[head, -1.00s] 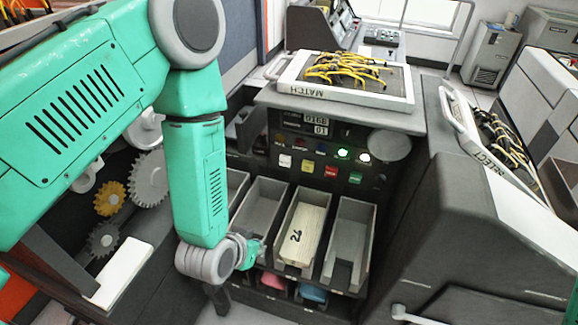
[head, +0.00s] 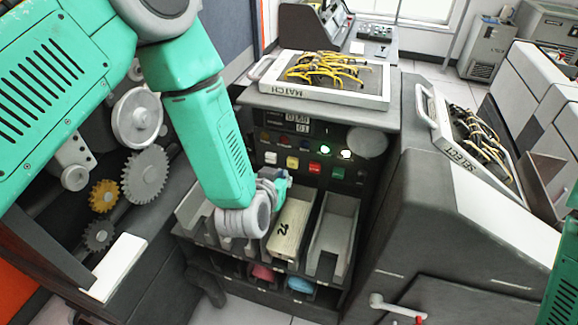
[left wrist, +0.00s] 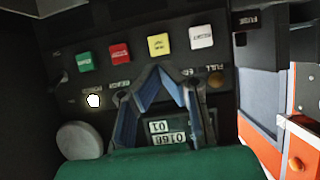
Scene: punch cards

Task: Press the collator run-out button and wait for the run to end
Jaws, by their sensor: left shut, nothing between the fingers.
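The collator's control panel (head: 302,142) has a row of square buttons: white (head: 270,157), yellow (head: 292,162), red (head: 314,167) and green (head: 338,172). Their labels are too small to read surely. The left wrist view shows this row upside down, with the white button (left wrist: 201,37) at its right end. A green lamp (head: 325,148) and a white lamp (head: 345,154) glow above the row. My left gripper (head: 284,181) is shut and empty, in front of and below the buttons. In the left wrist view its fingertips (left wrist: 155,70) meet below the yellow button. I cannot see contact. My right gripper is out of view.
Below the panel are grey card bins, one with a card block (head: 291,228) in it. A tray marked MATCH (head: 330,92), with yellow cables, lies on top. Gears (head: 146,174) stand at the left. A sloped cabinet (head: 450,215) closes the right side.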

